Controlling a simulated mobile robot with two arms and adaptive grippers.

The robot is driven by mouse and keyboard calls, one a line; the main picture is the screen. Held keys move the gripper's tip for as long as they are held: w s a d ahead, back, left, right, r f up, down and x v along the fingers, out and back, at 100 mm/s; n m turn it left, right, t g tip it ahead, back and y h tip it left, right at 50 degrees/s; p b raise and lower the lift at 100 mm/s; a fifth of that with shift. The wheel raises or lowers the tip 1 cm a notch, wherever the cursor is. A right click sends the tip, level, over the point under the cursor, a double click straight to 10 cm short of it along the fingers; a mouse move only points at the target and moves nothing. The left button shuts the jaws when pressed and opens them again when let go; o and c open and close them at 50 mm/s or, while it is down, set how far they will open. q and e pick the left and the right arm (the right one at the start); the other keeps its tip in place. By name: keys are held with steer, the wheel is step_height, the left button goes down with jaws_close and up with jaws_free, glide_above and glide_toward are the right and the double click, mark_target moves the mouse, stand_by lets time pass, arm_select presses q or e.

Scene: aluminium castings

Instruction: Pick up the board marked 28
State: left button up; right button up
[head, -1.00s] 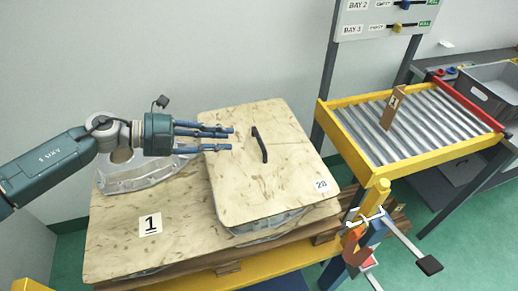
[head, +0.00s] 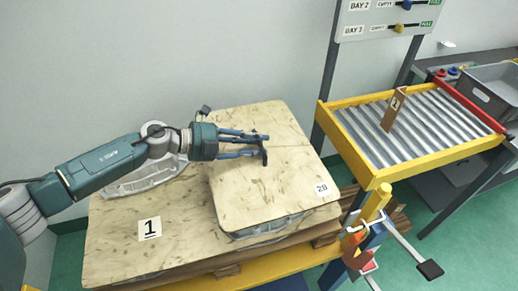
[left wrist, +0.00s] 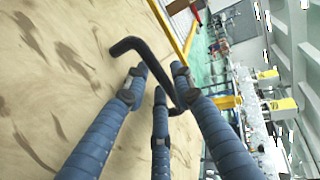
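The board marked 28 (head: 262,188) is a pale, stained wooden sheet lying on top of the stack, its number label at the front right corner. A black bar handle (head: 264,156) stands on it. My left gripper (head: 262,142) reaches in from the left, low over the board, with its fingertips at the handle. In the left wrist view the blue fingers (left wrist: 160,85) are spread apart, with the bent black handle (left wrist: 148,55) between them; contact cannot be told. The wooden surface (left wrist: 50,80) fills the left side there. My right gripper is out of view.
A larger board marked 1 (head: 115,240) lies lower, at left. A grey casting (head: 150,178) shows behind my arm. A yellow-framed roller conveyor (head: 425,125) stands at right. A yellow post with a clamp (head: 375,205) stands near the stack's front right corner.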

arm_select(q)
steer(key=shift+w+d+f, duration=0.1)
steer(key=shift+d+f, duration=0.05)
steer(key=shift+d, duration=0.3)
steer(key=shift+a, duration=0.1)
steer(key=shift+c, duration=0.5)
jaws_close()
steer(key=shift+w+r, duration=0.1)
steer(key=shift+r, duration=0.15)
